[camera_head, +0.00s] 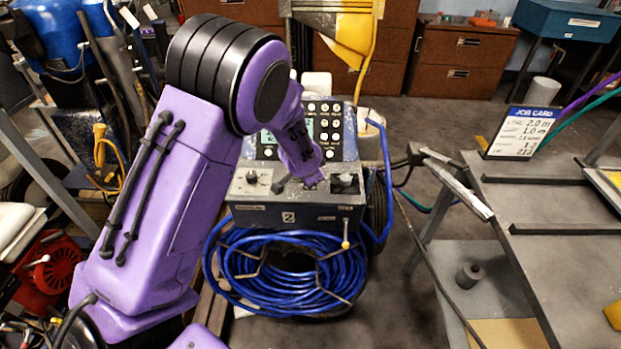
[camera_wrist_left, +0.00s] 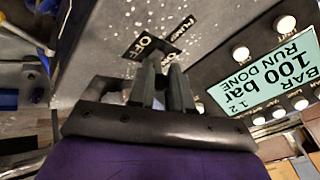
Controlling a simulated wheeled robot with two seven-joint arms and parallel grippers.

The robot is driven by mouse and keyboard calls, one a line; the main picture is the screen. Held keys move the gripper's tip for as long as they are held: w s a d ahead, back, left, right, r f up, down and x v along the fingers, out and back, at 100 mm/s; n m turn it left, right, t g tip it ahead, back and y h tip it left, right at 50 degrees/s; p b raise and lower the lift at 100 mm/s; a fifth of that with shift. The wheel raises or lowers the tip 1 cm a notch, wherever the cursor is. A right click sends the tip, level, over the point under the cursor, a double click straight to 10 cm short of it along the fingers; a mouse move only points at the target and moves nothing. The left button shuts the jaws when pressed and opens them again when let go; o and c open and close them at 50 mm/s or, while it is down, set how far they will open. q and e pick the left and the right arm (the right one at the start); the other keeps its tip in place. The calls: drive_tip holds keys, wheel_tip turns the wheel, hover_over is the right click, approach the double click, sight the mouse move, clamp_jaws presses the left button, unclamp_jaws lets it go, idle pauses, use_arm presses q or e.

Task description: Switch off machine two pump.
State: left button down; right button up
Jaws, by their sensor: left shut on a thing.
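Machine two (camera_head: 288,217), a grey unit marked 2 with a sloped control panel, stands in the middle of the head view. My purple left arm reaches over it from the left, and my left gripper (camera_head: 308,183) is down at its switch panel, with the fingers mostly hidden there. In the left wrist view the gripper (camera_wrist_left: 162,88) is shut on the small pump switch (camera_wrist_left: 160,62), beside the black labels OFF (camera_wrist_left: 147,45) and PUMP (camera_wrist_left: 181,28). The switch is mostly covered by the fingers, so I cannot tell its position. My right gripper is not in view.
The machine's display (camera_wrist_left: 270,75) reads 100 bar and RUN DONE. A coiled blue hose (camera_head: 290,280) hangs in front of the machine. A steel table (camera_head: 560,250) with a job card (camera_head: 523,133) stands at the right.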

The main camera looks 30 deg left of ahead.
use_arm(q)
drive_tip(key=shift+s+r+t+y+b, duration=0.1)
drive_tip(key=shift+t+y+b, duration=0.3)
drive_tip(key=shift+t+b, duration=0.5)
drive_tip(key=c, duration=1.2)
unclamp_jaws()
drive_tip(key=shift+o, duration=0.5)
drive_tip(key=shift+d+f, duration=0.1)
drive_tip(key=shift+f, duration=0.1)
